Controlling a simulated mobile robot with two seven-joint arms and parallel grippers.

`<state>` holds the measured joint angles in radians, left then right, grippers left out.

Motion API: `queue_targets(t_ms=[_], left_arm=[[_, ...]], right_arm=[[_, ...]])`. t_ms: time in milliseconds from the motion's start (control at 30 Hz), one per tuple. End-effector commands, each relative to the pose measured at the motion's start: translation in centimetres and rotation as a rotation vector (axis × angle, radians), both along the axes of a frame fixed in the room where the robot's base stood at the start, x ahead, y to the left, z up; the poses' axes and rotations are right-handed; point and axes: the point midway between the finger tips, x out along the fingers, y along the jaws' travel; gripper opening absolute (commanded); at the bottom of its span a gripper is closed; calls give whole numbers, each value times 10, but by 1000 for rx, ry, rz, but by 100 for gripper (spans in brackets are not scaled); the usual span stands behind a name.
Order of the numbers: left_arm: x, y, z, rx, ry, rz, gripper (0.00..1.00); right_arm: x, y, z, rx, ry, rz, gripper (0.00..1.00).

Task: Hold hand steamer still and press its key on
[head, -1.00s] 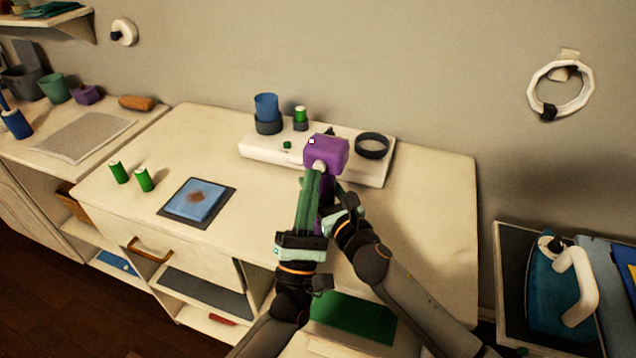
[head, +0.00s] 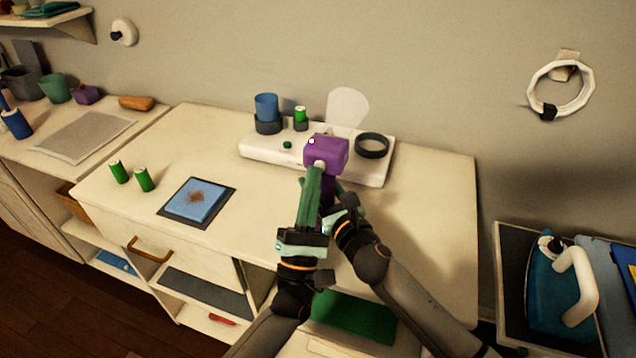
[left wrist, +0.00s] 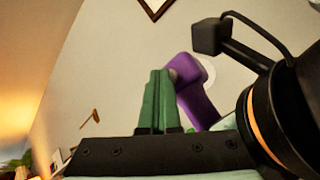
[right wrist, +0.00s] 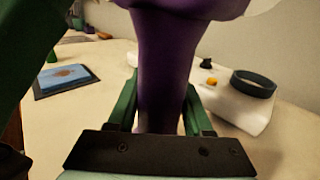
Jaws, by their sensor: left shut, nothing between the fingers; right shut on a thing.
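The purple hand steamer (head: 335,150) is upright above the front of the white base tray. My right gripper (head: 336,200) is shut around its purple handle, which stands between the green fingers in the right wrist view (right wrist: 165,75). My left gripper (head: 314,172) is shut and empty, its fingertips at the small pale key (head: 319,167) on the steamer's near side. They appear to touch it; the exact contact is hidden. In the left wrist view the closed green fingers overlap the steamer (left wrist: 197,100). A pale fan-shaped plume (head: 347,106) shows behind the steamer's head.
The white tray (head: 262,152) holds a blue cup (head: 266,107), a green-topped spool (head: 300,115) and a dark ring (head: 372,145). A blue iron (head: 555,290) stands at right.

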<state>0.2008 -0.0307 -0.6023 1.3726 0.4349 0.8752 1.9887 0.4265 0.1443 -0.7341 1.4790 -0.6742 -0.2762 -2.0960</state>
Motion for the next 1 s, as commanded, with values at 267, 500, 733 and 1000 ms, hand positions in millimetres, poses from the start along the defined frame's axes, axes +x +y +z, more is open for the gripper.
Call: queue_targets(t_ms=[267, 500, 733, 1000], left_arm=[[-7, 0, 4, -6, -3, 0, 0], [-8, 1, 3, -5, -1, 0, 0], [-21, 6, 2, -4, 0, -1, 0], [-46, 14, 2, -3, -1, 0, 0]], right_arm=[[0, 0, -1, -2, 1, 1, 0], [0, 0, -1, -2, 1, 1, 0], [0, 0, -1, -1, 2, 0, 0], [0, 0, -1, -1, 2, 0, 0]])
